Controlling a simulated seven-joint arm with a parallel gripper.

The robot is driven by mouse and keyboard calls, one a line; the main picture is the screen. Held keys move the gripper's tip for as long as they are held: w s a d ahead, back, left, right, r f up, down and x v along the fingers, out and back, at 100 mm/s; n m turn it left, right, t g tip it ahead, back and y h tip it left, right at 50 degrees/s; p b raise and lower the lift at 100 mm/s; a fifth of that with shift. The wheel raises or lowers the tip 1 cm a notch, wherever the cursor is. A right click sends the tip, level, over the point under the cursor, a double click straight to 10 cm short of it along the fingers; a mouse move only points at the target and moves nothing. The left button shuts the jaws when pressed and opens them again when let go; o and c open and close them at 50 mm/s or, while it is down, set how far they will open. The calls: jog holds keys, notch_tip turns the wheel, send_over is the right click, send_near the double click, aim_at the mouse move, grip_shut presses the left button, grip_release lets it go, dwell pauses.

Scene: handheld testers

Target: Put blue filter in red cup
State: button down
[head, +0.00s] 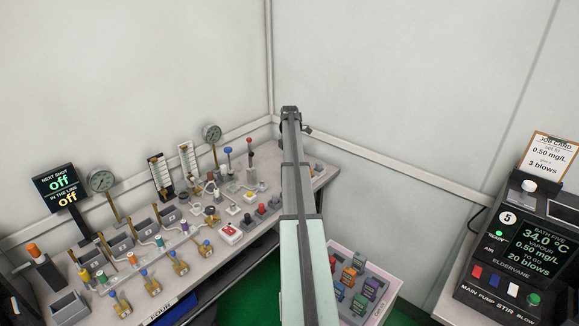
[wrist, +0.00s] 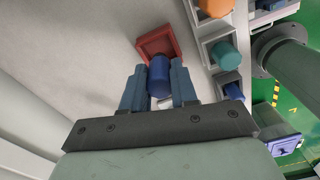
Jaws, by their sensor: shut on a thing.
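In the wrist view my gripper (wrist: 159,80) is shut on a blue filter (wrist: 160,72), a short blue cylinder held between its two fingers. The red cup (wrist: 147,47), a square open box, lies just beyond the fingertips. The filter's far end overlaps the cup's near side in this view. I cannot tell whether it is inside the cup or above it. In the head view my arm runs up the middle, and I cannot make out the gripper, filter or cup there.
Right of the red cup, grey holders carry an orange cylinder (wrist: 214,7), a teal cylinder (wrist: 225,54) and a dark blue piece (wrist: 231,90). In the head view, gauges, valves and knobs crowd the left bench (head: 215,262). A tray (head: 386,284) of coloured blocks stands right of my arm.

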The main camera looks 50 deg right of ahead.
jog(key=shift+f, duration=1.75)
jog(key=shift+f, duration=0.1)
jog(key=c, duration=0.9)
grip_release()
notch_tip(320, 180, up, 12)
jog(key=shift+r, duration=0.15)
